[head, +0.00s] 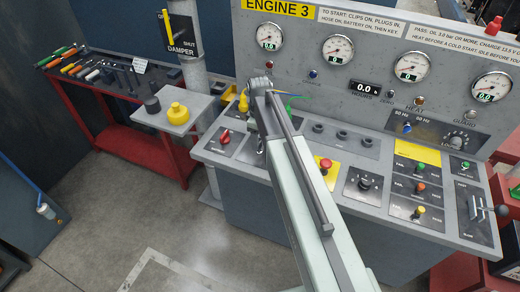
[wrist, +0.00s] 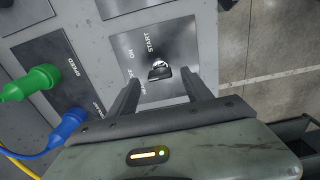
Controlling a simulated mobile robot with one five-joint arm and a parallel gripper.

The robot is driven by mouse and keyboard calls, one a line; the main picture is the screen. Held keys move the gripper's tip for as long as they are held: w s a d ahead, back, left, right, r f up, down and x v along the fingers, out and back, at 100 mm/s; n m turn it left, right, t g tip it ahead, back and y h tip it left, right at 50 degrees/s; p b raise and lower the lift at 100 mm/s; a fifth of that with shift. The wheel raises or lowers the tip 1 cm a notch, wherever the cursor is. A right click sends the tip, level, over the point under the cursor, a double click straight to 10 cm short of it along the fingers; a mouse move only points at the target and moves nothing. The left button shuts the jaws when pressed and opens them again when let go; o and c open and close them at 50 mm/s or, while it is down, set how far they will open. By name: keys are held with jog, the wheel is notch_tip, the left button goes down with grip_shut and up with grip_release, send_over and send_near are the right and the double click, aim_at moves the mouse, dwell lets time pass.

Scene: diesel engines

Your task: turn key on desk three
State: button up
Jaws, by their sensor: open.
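The desk marked ENGINE 3 (head: 212,152) stands ahead in the head view. In the wrist view, the key (wrist: 159,70) sits in a switch on a grey plate (wrist: 185,45) lettered START and ON. My gripper (wrist: 160,78) is open, with its two fingers apart on either side of the key in the picture. The key shows between and just beyond the fingertips, and I see no contact. I cannot tell the exact gap. In the head view, my gripper (head: 262,84) is over the left part of the desk, and my arm hides part of the desk top.
A green plug (wrist: 40,82) and a blue plug (wrist: 68,125) with cables lie left of my gripper in the wrist view. A red stop button (head: 326,164) is right of my arm. A red tool bench (head: 120,142) stands left; the floor between is clear.

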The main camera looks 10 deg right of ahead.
notch_tip(320, 180, down, 3)
jog(key=shift+f+b, duration=0.1)
jog(key=shift+b, duration=0.7)
jog(key=shift+r, duration=0.2)
grip_shut()
